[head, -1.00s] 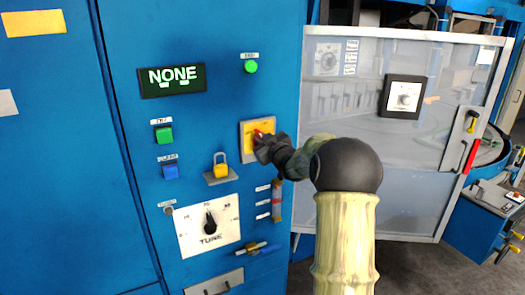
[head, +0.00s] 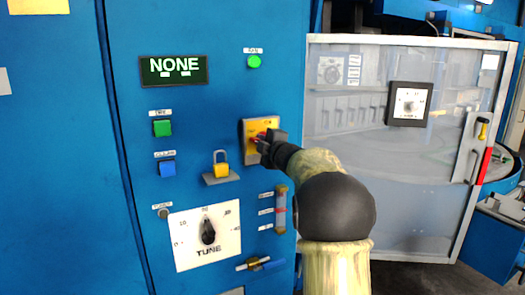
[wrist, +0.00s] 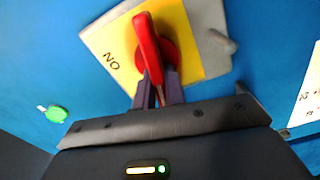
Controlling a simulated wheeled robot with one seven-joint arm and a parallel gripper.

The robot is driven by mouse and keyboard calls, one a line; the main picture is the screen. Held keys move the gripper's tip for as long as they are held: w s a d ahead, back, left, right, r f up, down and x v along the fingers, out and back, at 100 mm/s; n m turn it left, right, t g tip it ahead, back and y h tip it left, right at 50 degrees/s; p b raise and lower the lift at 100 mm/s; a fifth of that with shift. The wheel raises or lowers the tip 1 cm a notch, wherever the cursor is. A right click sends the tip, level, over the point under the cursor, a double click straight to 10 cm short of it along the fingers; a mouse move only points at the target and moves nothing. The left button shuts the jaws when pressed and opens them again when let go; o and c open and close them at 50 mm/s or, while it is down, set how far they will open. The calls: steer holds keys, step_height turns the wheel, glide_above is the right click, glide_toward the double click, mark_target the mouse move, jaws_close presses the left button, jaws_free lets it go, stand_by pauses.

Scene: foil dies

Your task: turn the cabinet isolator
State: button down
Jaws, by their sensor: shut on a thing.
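The cabinet isolator is a red handle on a yellow plate (head: 250,127) on the blue cabinet front. The wrist view shows the red handle (wrist: 146,42) close up, on a yellow plate (wrist: 185,25) with a grey backing and the word ON at its left. My gripper (wrist: 158,92) is shut on the near end of the red handle. In the head view my gripper (head: 266,146) covers the right part of the isolator and most of the handle, so the handle's angle is hard to read there.
A dark display reading NONE (head: 173,70), green and blue buttons and a TUNE dial (head: 207,235) share the panel. A clear-windowed door (head: 350,180) stands to the right.

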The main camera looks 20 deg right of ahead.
steer(key=shift+f+n+b, duration=0.35)
steer(key=shift+n+b, duration=0.5)
steer(key=shift+n, duration=0.45)
steer(key=c, duration=1.5)
jaws_free()
steer(key=shift+o, duration=0.2)
steer(key=shift+r, duration=0.1)
steer(key=s+b, duration=0.3)
steer(key=s, duration=1.4)
steer(key=shift+s+d+b, duration=0.2)
steer(key=shift+d+b, duration=0.05)
steer(key=shift+b, duration=0.1)
